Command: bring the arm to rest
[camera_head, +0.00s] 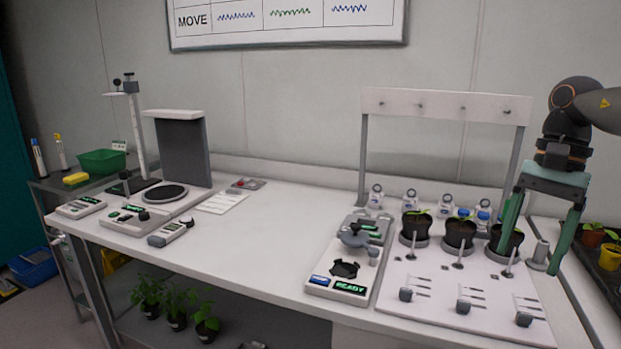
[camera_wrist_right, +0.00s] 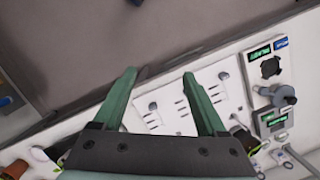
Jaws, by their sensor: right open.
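My right gripper (camera_head: 538,232) is at the right of the bench in the head view, with its green fingers pointing down and spread apart. Its left finger stands in front of the rightmost of three potted seedlings; the right finger is over the board's right side. In the right wrist view the two green fingers (camera_wrist_right: 158,100) are wide apart with nothing between them but the white board (camera_wrist_right: 160,118) below. My left gripper is not in view.
Potted seedlings (camera_head: 460,235) stand in holders on the white board (camera_head: 430,285). A device reading READY (camera_head: 345,288) is left of it. A white rack frame (camera_head: 440,104) rises behind. Plants (camera_head: 608,258) sit in a tray at far right. The bench middle (camera_head: 270,240) is clear.

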